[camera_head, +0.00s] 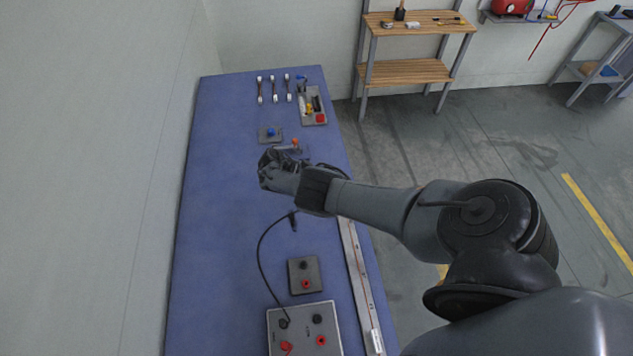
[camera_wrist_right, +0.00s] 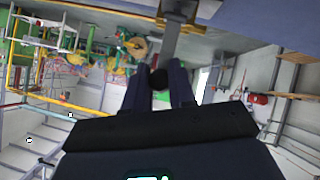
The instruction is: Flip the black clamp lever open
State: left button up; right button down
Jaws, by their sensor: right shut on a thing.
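My right gripper (camera_head: 269,170) is over the blue bench in the head view, beside a small fixture (camera_head: 291,148) with an orange-red top. In the right wrist view its two dark fingers (camera_wrist_right: 161,88) are shut on the round black end of the black clamp lever (camera_wrist_right: 158,77). A grey bar (camera_wrist_right: 171,42) runs up from there to a yellowish-grey bracket (camera_wrist_right: 178,18). In the head view the hand hides the lever, so its angle cannot be told there. My left gripper is not in view.
The blue bench (camera_head: 215,230) is clear left of the hand. A blue-knob block (camera_head: 270,133), several wrenches (camera_head: 274,88) and a parts tray (camera_head: 314,107) lie beyond. A black cable (camera_head: 260,258), a two-knob block (camera_head: 304,275) and a grey control box (camera_head: 303,331) are nearer.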

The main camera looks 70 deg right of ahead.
jog(key=shift+f, duration=0.1)
jog(key=c, duration=1)
grip_release()
jog(key=shift+o, duration=0.3)
jog(key=b+v, duration=0.3)
jog(key=v, duration=0.8)
